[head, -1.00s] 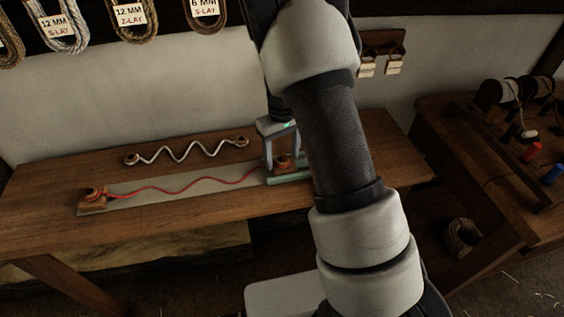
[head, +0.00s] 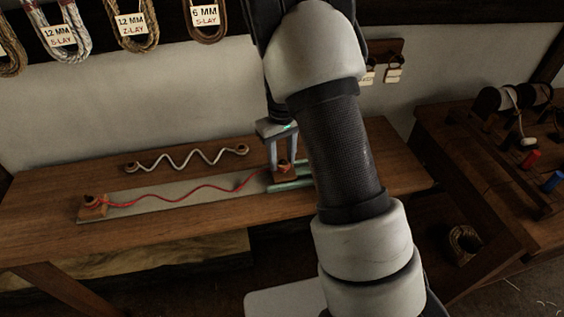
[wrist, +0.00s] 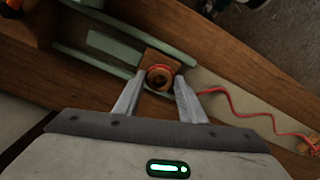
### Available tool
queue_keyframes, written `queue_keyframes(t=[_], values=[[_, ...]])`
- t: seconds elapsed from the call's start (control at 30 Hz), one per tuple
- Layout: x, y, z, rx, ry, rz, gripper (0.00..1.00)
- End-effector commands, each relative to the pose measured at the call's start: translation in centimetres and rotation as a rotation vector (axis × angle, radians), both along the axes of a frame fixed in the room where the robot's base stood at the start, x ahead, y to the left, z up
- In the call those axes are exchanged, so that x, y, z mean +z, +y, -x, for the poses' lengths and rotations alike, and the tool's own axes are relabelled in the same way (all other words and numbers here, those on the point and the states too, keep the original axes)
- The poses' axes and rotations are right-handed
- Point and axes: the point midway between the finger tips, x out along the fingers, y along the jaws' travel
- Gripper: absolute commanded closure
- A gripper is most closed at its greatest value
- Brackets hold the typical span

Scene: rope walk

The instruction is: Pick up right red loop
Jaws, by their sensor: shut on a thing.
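The right red loop (wrist: 160,70) sits around a brown wooden peg on a small square block (wrist: 150,58). My gripper (wrist: 158,88) is shut on it, one finger at each side. In the head view my gripper (head: 282,163) reaches down over the right end of the board, with the block (head: 286,175) at its fingertips. A red cord (head: 190,195) runs left from it to the left red loop (head: 92,198) on another block. I cannot tell whether the held loop is clear of the block.
Pale green rails (head: 290,185) flank the right block. A white zigzag cord (head: 185,154) lies behind the grey board (head: 150,202) on the wooden bench. Another bench (head: 480,150) with spools stands at the right. The front of the left bench is clear.

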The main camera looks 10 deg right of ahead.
Motion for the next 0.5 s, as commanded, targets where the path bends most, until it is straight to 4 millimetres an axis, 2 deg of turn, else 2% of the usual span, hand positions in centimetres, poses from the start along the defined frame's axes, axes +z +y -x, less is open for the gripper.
queue_keyframes(t=[0.27, 0.5], values=[[6.3, 0.0, -0.1, 0.0, -0.007, -0.001, 0.76], [14.3, 0.0, -0.2, 0.0, -0.008, -0.001, 0.76]])
